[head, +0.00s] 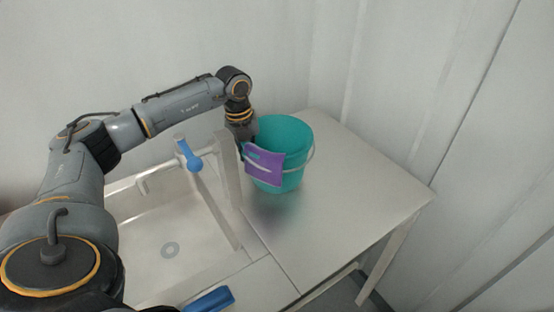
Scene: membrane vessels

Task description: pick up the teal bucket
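The teal bucket (290,134) is upright over the table at the right of the sink in the head view. It has a purple patch (263,165) on its front and a pale wire handle (310,158) hanging down its right side. A dark, teal-tinted blur shows on the table just below it; I cannot tell if its base touches the table. My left gripper (243,146) points down at the bucket's left rim. Its fingers are mostly hidden by the wall and patch, so I cannot tell whether they grip the rim. My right gripper is not in view.
The white sink (215,226) with a drain lies to the left, under my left arm. A blue tap lever (188,155) stands close to the gripper. A blue object (210,299) is at the bottom edge. The table (350,190) is clear to the right; walls stand behind.

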